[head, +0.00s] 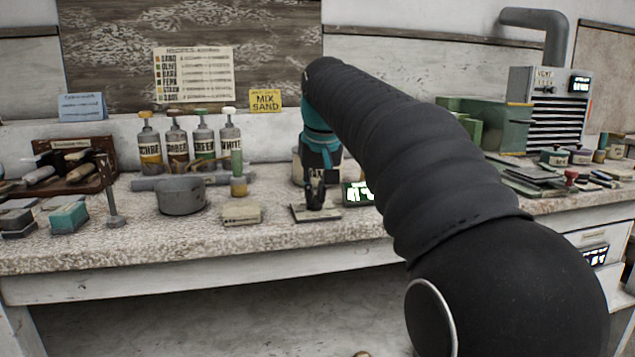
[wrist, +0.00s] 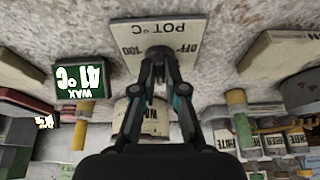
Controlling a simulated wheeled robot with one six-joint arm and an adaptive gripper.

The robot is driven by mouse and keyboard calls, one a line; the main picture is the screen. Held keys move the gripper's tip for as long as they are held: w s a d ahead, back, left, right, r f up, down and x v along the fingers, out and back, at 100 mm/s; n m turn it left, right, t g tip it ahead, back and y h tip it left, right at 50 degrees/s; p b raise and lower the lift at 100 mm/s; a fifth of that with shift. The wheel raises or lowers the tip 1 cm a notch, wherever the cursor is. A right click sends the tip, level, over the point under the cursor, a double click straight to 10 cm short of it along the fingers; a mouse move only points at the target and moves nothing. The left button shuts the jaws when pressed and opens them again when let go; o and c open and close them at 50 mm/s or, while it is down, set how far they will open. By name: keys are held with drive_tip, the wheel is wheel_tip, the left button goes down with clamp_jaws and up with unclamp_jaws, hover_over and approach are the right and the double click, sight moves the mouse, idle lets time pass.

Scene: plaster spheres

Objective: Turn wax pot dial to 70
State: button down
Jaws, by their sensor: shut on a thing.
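The dial plate (wrist: 192,32) lies on the bench, marked "POT °C", "OFF" and "100", and appears upside down in the wrist view. It also shows as a pale plate in the head view (head: 331,213). My gripper (wrist: 158,53) points down at the middle of the plate, shut on the dial; its fingertips mostly hide the dial and its pointer. In the head view my gripper (head: 315,199) stands over the plate. A small display (wrist: 82,80) beside the plate reads "WAX 41°C"; it glows green in the head view (head: 358,193). A pale labelled pot (wrist: 140,118) is partly hidden behind the fingers.
A grey pan (head: 181,196) and a pale block (head: 241,212) are left of the plate. Several labelled bottles (head: 203,141) line the back. A vented grey cabinet (head: 548,105) stands at the right. My arm covers much of the bench's middle right.

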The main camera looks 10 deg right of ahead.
drive_tip(key=m, duration=0.1)
drive_tip(key=m+h+p, duration=0.1)
drive_tip(key=m+p, duration=0.1)
drive_tip(key=shift+a+r+m, duration=0.15)
drive_tip(key=shift+a+m, duration=0.1)
drive_tip(key=shift+m, duration=0.05)
drive_tip(key=shift+w+a+m+g+h+p, duration=0.1)
drive_tip(key=shift+m+g+h+p, duration=0.3)
drive_tip(key=shift+m+h+p, duration=0.75)
drive_tip(key=shift+f+m+y, duration=0.2)
drive_tip(key=shift+m+y, duration=0.15)
drive_tip(key=shift+m, duration=0.1)
drive_tip(key=c, duration=1.2)
unclamp_jaws()
drive_tip(key=shift+r, duration=0.1)
drive_tip(key=v, duration=1.2)
drive_tip(key=shift+w, duration=0.1)
